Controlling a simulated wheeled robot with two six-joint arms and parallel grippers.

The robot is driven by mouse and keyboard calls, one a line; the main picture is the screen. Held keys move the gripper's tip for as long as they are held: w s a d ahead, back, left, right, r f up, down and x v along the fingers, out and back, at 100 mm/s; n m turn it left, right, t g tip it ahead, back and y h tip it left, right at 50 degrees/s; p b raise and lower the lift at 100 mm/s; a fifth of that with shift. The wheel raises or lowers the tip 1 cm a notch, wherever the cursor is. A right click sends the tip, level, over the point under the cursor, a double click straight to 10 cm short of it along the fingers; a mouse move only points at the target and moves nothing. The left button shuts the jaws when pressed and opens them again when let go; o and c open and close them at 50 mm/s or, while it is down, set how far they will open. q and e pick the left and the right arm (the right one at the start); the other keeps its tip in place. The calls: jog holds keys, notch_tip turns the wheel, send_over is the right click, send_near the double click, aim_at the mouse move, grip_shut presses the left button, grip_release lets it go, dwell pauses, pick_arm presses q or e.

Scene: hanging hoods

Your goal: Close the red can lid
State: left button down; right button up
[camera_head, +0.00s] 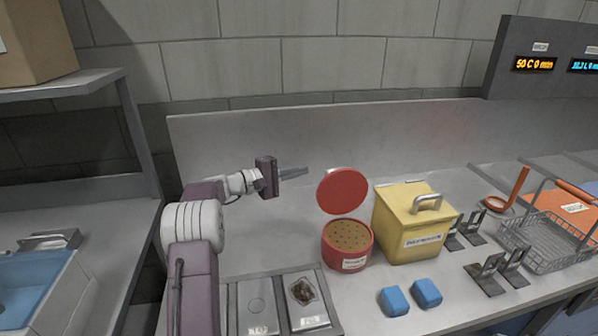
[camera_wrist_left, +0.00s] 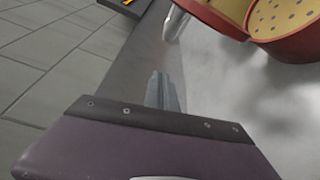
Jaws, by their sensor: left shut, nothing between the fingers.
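The red can (camera_head: 347,250) stands on the metal counter, with a tan, dotted inside showing at its top. Its round red lid (camera_head: 342,191) is raised and tilted up at the back of the can, so the can is open. My left gripper (camera_head: 306,171) is shut and empty, above the counter to the left of the lid and a little higher, apart from it. In the left wrist view the shut fingers (camera_wrist_left: 166,78) point away over the counter, and part of the red can (camera_wrist_left: 285,45) shows at the top right. My right gripper is not in view.
A yellow box (camera_head: 405,232) with a handled lid stands close to the can's right. Two blue blocks (camera_head: 411,295) lie in front. Metal trays (camera_head: 284,302) sit at the front left. A wire basket (camera_head: 545,240) is at the right.

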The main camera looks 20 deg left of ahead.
pick_arm(q)
jog(key=w+d, duration=0.1)
jog(key=d, duration=0.5)
jog(key=shift+w+r, duration=0.15)
jog(key=shift+r, duration=0.15)
jog(key=shift+a, duration=0.1)
